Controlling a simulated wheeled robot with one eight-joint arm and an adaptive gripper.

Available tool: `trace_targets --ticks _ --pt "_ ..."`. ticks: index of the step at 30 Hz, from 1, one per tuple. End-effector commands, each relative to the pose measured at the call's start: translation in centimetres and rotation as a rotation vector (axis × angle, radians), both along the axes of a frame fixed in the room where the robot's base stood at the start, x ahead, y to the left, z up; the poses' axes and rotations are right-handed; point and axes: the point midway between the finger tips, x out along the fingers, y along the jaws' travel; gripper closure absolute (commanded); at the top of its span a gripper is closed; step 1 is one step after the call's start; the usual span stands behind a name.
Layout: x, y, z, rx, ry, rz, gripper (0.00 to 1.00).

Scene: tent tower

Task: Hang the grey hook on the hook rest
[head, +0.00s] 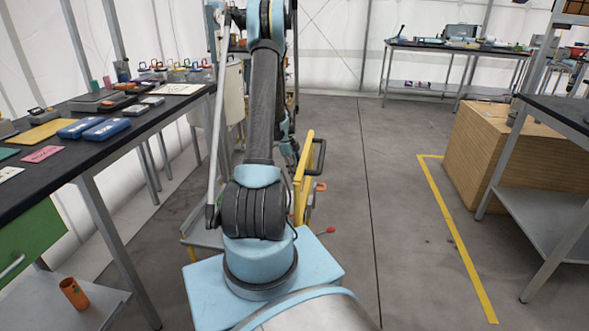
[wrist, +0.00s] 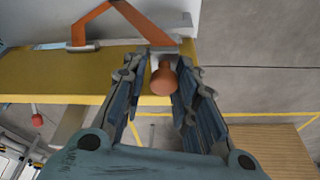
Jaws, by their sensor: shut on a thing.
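In the wrist view my gripper (wrist: 161,62) has its two fingers on either side of a round orange-brown knob (wrist: 165,80) on a short stem. The fingers are closed on this knobbed piece. A thin grey bar (wrist: 110,43) with an angled orange bracket (wrist: 92,24) lies just beyond the fingertips, over a yellow panel (wrist: 60,78). I cannot tell for sure which piece is the grey hook or the hook rest. In the head view my gripper is mostly hidden behind my arm, beside a yellow frame (head: 303,178) with a black handle (head: 319,157).
A black-topped workbench (head: 160,116) with tools and boxes stands at left. A wooden crate (head: 486,140) and another bench (head: 570,112) stand at right. A red-knobbed lever (head: 330,230) sticks out low by my base. The grey floor (head: 390,200) between is clear.

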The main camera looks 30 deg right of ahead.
Motion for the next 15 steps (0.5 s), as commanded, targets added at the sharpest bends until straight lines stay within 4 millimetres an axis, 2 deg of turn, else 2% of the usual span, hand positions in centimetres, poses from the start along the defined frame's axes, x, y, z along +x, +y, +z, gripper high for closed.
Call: trace_targets --ticks 15 --pt "0.0 0.0 -3.4 0.000 0.000 0.000 1.00"
